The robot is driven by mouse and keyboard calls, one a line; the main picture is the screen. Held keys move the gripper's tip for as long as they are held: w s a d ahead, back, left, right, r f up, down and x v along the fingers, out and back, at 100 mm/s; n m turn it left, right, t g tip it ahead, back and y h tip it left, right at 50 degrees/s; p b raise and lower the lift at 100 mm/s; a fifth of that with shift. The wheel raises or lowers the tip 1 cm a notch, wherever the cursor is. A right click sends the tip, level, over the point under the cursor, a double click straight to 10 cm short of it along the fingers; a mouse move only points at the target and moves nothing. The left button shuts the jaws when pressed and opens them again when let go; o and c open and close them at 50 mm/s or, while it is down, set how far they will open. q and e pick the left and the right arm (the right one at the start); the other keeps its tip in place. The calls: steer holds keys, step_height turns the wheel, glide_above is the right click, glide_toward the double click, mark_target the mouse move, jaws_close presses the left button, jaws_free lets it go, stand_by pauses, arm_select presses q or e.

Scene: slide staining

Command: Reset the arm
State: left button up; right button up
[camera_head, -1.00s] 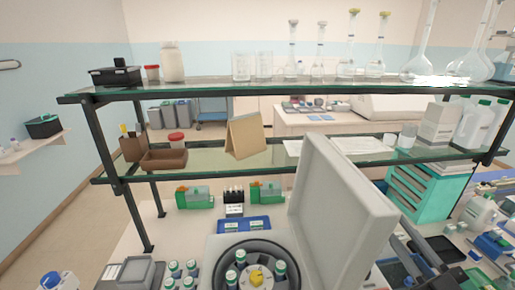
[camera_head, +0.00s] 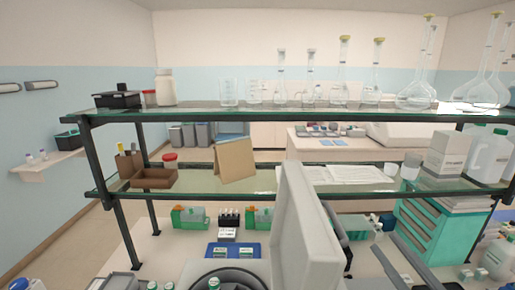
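The task names no object. Dark, slim parts just right of the raised grey lid look like my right gripper (camera_head: 343,238) and its arm, seen low in the view. The lid and the frame's lower edge cut them off. I cannot tell whether the fingers are apart, and I see nothing clearly held. My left gripper is not in view.
A centrifuge with a raised lid (camera_head: 306,230) stands at bottom centre. Above the bench runs a two-tier glass shelf (camera_head: 200,113) with flasks, bottles and a brown box (camera_head: 154,178). A teal drawer cabinet (camera_head: 432,230) stands at right. Green-and-white racks (camera_head: 188,217) sit behind the centrifuge.

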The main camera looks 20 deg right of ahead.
steer(key=s+a+r+t+y, duration=0.2)
steer(key=a+r, duration=0.5)
steer(key=r, duration=0.3)
steer(key=s+a+r+t+y, duration=0.1)
steer(key=s+a+r+y, duration=0.15)
steer(key=a+r, duration=0.65)
steer(key=d+r+m+t+h+p, duration=0.1)
steer(key=d+r+m+h+p, duration=0.1)
steer(key=r+p, duration=0.7)
steer(key=d+r+m+h+p, duration=0.3)
steer(key=r+m+p, duration=0.3)
steer(key=r+p, duration=0.4)
step_height(320, 180, up, 2)
steer(key=shift+d+r+m+t+h, duration=0.15)
steer(key=shift+m+t+h, duration=0.2)
steer(key=shift+h, duration=0.5)
